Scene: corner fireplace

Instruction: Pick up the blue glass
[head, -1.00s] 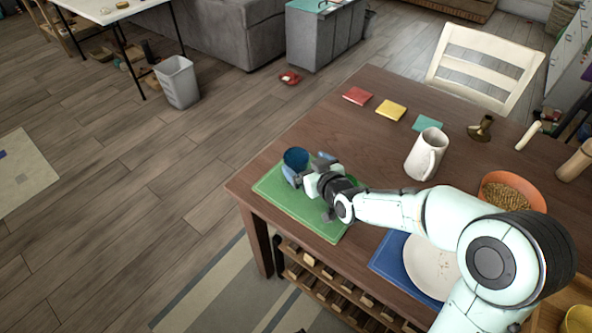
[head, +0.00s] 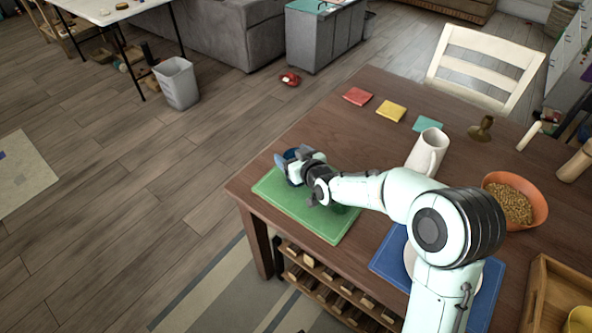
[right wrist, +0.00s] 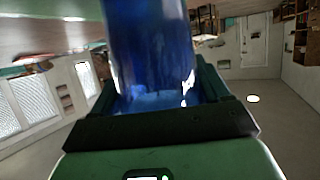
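The blue glass (right wrist: 150,55) fills the space between the fingers of my right gripper in the right wrist view, with a finger close against each side. In the head view my right gripper (head: 287,165) is at the far left part of the green placemat (head: 315,219), around the glass. The gripper and wrist cover most of the glass (head: 291,154) there; only dark blue bits show. I cannot tell whether its base touches the mat. My left gripper is not in view.
A blue placemat (head: 386,260), an orange bowl (head: 535,207) and a wooden tray (head: 537,290) lie to the right. Red (head: 357,96), yellow (head: 391,110) and teal (head: 428,124) coasters lie toward the back.

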